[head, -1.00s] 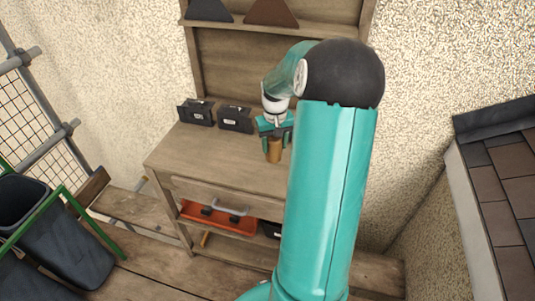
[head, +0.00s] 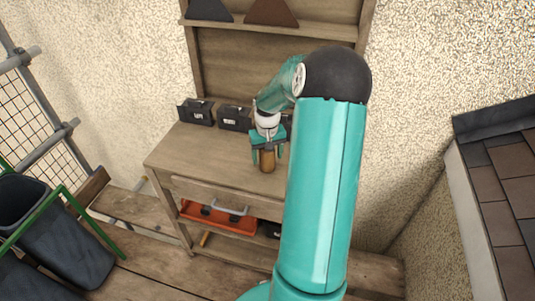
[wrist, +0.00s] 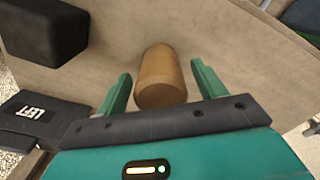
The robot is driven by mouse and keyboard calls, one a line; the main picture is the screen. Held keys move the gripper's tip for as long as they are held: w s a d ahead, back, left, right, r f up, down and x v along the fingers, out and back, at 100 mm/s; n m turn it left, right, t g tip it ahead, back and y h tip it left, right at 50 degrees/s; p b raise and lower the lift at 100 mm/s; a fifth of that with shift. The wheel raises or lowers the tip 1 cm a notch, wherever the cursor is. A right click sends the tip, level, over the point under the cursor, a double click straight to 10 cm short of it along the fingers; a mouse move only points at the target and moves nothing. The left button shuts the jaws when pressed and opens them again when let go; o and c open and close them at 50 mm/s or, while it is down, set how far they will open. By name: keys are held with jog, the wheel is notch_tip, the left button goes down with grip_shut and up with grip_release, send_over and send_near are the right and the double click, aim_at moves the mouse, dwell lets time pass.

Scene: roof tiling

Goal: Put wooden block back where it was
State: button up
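The wooden block (head: 267,161) is a brown cylinder standing upright on the top of the wooden workbench (head: 205,150), near its front edge. My gripper (head: 267,158) points down over it with one teal finger on each side. In the wrist view the block (wrist: 158,75) sits between the two fingers of my gripper (wrist: 162,71), with a visible gap on both sides. The fingers are open and not touching it.
Two dark cases, one at the left (head: 196,112) and one nearer my arm (head: 234,118), stand at the bench's back. Dark bins (head: 62,235) stand at the left. The bench's left top is clear.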

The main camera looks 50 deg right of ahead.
notch_tip(320, 180, up, 12)
jog(key=shift+r, duration=0.2)
dwell(0.5)
jog(key=s+a+r+n+t+h, duration=0.15)
jog(key=a+r, duration=0.35)
jog(key=a, duration=0.6)
jog(key=s+a+r+n+t, duration=0.15)
jog(key=a+r, duration=0.35)
jog(key=a, duration=0.6)
jog(key=s+a+n+t+y, duration=0.1)
jog(key=s+a+n+t, duration=0.1)
jog(key=s+a, duration=0.8)
jog(key=shift+s+a+r+n+t, duration=0.3)
jog(key=shift+s+a+r+n, duration=0.1)
jog(key=shift+a, duration=1.5)
jog(key=shift+y, duration=0.25)
